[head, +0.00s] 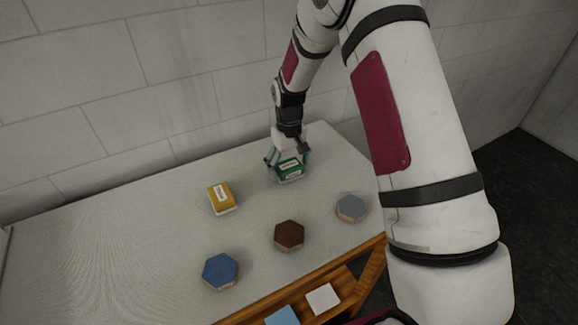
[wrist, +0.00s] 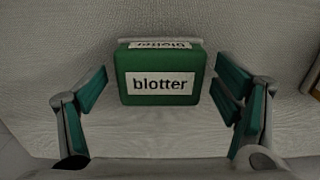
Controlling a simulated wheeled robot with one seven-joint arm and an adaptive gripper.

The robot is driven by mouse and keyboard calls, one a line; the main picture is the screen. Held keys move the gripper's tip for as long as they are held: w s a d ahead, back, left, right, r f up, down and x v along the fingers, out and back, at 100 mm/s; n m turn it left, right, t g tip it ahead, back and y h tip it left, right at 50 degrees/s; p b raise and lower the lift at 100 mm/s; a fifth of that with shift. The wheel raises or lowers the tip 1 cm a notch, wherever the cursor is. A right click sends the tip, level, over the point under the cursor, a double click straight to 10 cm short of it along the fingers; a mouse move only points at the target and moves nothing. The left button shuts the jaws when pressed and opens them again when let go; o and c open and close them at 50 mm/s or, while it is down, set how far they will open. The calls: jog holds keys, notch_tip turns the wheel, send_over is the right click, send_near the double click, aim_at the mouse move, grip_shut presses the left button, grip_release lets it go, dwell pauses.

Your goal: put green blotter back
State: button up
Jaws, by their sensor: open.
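The green blotter (head: 290,171) is a small block with a white label, standing on the pale table near its back edge. In the wrist view the green blotter (wrist: 160,97) lies between my gripper's fingers, with its label reading "blotter". My gripper (head: 288,160) is right over it in the head view. In the wrist view my gripper (wrist: 165,98) is open, with a finger on each side and a visible gap on both sides of the block.
A yellow labelled block (head: 221,198) stands left of the blotter. A blue hexagon (head: 220,271), a brown hexagon (head: 289,235) and a grey-blue hexagon (head: 351,208) lie nearer the front. A white tile (head: 323,298) and a light blue tile (head: 282,316) lie on a lower wooden shelf. The table's left is clear.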

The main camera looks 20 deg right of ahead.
aim_at(289, 165)
jog(key=s+r+t+b, duration=0.1)
jog(key=s+r, duration=0.2)
jog(key=r, duration=0.7)
jog(key=s+r+b, duration=0.1)
jog(key=s+r, duration=0.2)
jog(key=r, duration=0.8)
jog(key=s+r+m+t, duration=0.1)
jog(key=s+r, duration=0.3)
jog(key=s, duration=0.8)
jog(key=s+r+m+t, duration=0.1)
jog(key=s+r+t, duration=0.2)
jog(key=s, duration=0.8)
jog(key=shift+s+r+t, duration=0.3)
jog(key=shift+s+r, duration=0.1)
jog(key=shift+r, duration=0.55)
